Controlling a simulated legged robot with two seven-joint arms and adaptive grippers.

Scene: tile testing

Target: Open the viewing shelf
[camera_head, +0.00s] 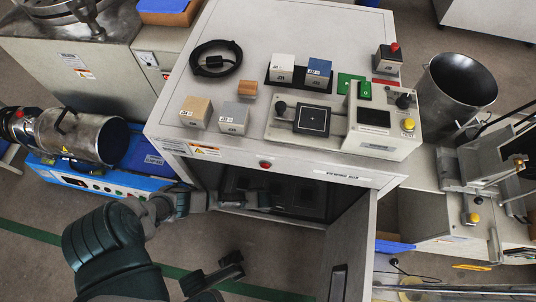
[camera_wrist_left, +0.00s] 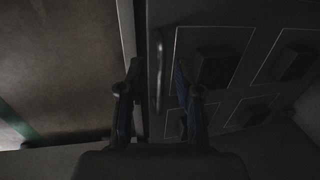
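The viewing shelf (camera_head: 309,196) is a dark panel inside the grey cabinet (camera_head: 240,148), under its top. In the left wrist view the shelf (camera_wrist_left: 245,90) carries several outlined squares with dark blocks. A dark bar handle (camera_wrist_left: 158,62) runs along the shelf's near edge. My left gripper (camera_head: 262,199) reaches into the cabinet opening at the shelf's front. Its fingers (camera_wrist_left: 159,92) are apart, one on each side of the handle's line, and no contact is visible. My right gripper (camera_head: 214,272) hangs low in front of the cabinet, its dark fingers apart and empty.
The cabinet door (camera_head: 350,245) stands swung open at the right of the opening. A blue machine (camera_head: 105,178) with a metal cylinder stands at left. Small blocks, a cable coil and a test device (camera_head: 345,120) lie on the cabinet top. Floor in front is clear.

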